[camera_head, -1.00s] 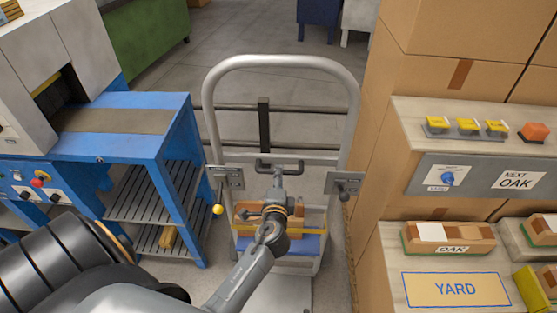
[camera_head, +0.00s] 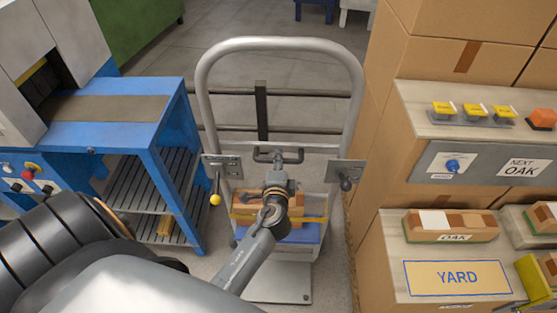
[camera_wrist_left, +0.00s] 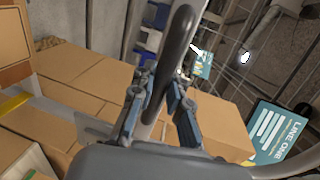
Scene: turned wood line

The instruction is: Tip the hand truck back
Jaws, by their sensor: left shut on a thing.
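The hand truck (camera_head: 205,85) has a grey tubular frame and stands ahead of me. Its flat toe plate (camera_head: 277,285) shows low in the head view. Wooden blocks with a yellow strap (camera_head: 315,216) sit on a blue piece (camera_head: 307,233) on the truck, partly hidden by my arm. My left gripper (camera_head: 277,168) is shut on the truck's dark handle (camera_head: 293,156), at the middle crossbar. In the left wrist view the fingers close around a dark bar (camera_wrist_left: 180,40). My right gripper is not in view.
A blue machine bench (camera_head: 165,95) with slatted shelves stands close on the left. Stacked cartons (camera_head: 400,130) and a counter with a YARD label (camera_head: 457,278) stand close on the right. A dark rail (camera_head: 300,92) runs behind the truck.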

